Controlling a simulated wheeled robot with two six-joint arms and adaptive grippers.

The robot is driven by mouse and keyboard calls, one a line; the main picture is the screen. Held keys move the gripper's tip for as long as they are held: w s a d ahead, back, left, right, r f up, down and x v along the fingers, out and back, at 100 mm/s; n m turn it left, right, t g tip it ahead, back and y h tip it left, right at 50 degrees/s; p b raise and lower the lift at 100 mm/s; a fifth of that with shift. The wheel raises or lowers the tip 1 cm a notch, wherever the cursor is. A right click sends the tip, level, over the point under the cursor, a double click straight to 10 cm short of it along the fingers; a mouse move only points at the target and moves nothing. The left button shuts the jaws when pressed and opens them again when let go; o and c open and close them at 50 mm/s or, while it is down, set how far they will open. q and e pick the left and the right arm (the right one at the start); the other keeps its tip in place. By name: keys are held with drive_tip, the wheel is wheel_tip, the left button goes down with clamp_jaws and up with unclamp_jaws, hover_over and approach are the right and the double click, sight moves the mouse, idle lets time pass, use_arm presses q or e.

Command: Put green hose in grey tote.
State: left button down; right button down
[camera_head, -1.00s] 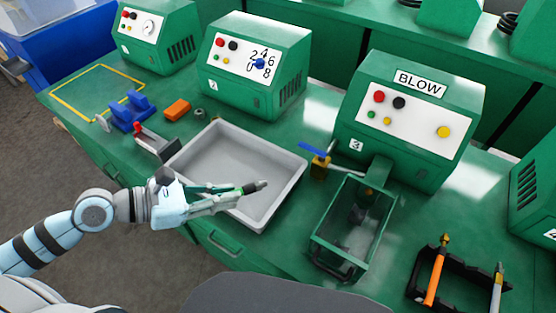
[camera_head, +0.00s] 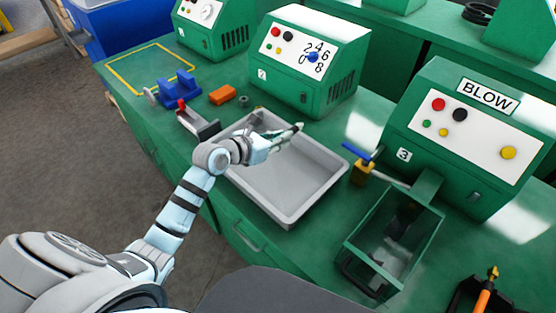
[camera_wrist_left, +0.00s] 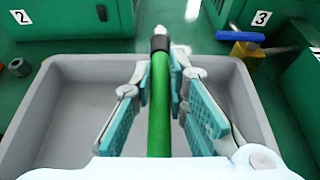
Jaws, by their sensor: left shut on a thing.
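The green hose (camera_wrist_left: 158,105) lies lengthwise between the teal pads of my left gripper (camera_wrist_left: 152,85) in the left wrist view, its dark-tipped end pointing away. My left gripper is shut on it. In the head view my left gripper (camera_head: 285,139) is over the far part of the grey tote (camera_head: 327,193), and the hose there is mostly hidden by the fingers. The grey tote is an open shallow tray on the green bench; its inside also shows beneath the gripper in the left wrist view (camera_wrist_left: 80,105). My right gripper is out of view.
An open green-framed clear box (camera_head: 390,245) and a brass valve with blue handle (camera_head: 360,163) stand right of the tote. A blue vise (camera_head: 177,88), an orange block (camera_head: 222,95) and a red-handled tool (camera_head: 196,122) lie left. Green machines stand behind.

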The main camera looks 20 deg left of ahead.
use_arm(q)
wheel_tip(320, 180, down, 8)
drive_tip(key=shift+w+r+b, duration=0.1)
drive_tip(key=shift+r+b, duration=0.1)
drive_tip(key=shift+b, duration=0.85)
drive_tip(key=shift+r, duration=0.1)
drive_tip(key=shift+f+b, duration=0.3)
drive_tip(key=shift+f, duration=0.35)
drive_tip(key=c, duration=1.6)
unclamp_jaws()
